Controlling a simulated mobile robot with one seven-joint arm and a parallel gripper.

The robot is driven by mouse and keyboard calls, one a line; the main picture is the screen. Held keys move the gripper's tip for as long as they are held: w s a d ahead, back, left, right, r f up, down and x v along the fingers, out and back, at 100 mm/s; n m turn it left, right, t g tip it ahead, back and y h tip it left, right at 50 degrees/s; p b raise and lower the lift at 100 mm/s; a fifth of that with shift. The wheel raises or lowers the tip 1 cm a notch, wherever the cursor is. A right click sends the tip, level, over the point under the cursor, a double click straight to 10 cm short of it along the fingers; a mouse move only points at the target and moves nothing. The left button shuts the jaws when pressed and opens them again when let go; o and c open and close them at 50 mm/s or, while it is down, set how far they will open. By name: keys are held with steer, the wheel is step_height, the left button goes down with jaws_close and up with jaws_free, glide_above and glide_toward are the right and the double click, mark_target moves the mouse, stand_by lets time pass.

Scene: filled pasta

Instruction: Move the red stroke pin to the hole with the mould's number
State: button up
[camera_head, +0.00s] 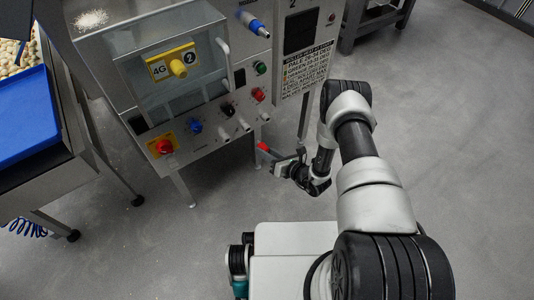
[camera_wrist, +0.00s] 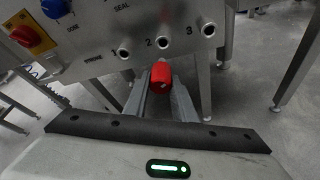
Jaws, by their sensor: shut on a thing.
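The red stroke pin (camera_wrist: 160,74) is between the two fingers of my gripper (camera_wrist: 160,92), which is shut on it. In the head view the pin's red end (camera_head: 263,147) shows at the tip of my gripper (camera_head: 274,153), low in front of the machine panel. In the wrist view the metal-rimmed holes marked 1 (camera_wrist: 123,53), 2 (camera_wrist: 162,43) and 3 (camera_wrist: 208,29) run along the panel's lower edge. The pin appears just below hole 2, apart from it. The mould plate (camera_head: 171,63) is yellow, marked 4G, with a 2 in a black disc beside its knob.
A printed notice (camera_head: 307,67) hangs at right. A blue tray (camera_head: 24,108) stands at left. Floor is clear around my base.

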mark_target(259, 142)
steer(key=shift+w+a+b, duration=0.55)
steer(key=shift+w+a, duration=0.15)
steer(key=shift+w, duration=0.35)
steer(key=shift+w+a+b, duration=0.55)
steer(key=shift+w+a, duration=0.15)
steer(key=shift+w, duration=0.3)
steer(key=shift+b, duration=0.45)
steer(key=shift+w+a+b, duration=0.5)
steer(key=shift+w+b, duration=0.05)
steer(key=shift+w, duration=0.2)
stand_by(0.4)
steer(key=shift+w+a, duration=0.5)
steer(key=shift+w, duration=0.2)
stand_by(0.8)
steer(key=o, duration=1.2)
steer(key=shift+c, duration=0.2)
steer(key=shift+o, duration=1.1)
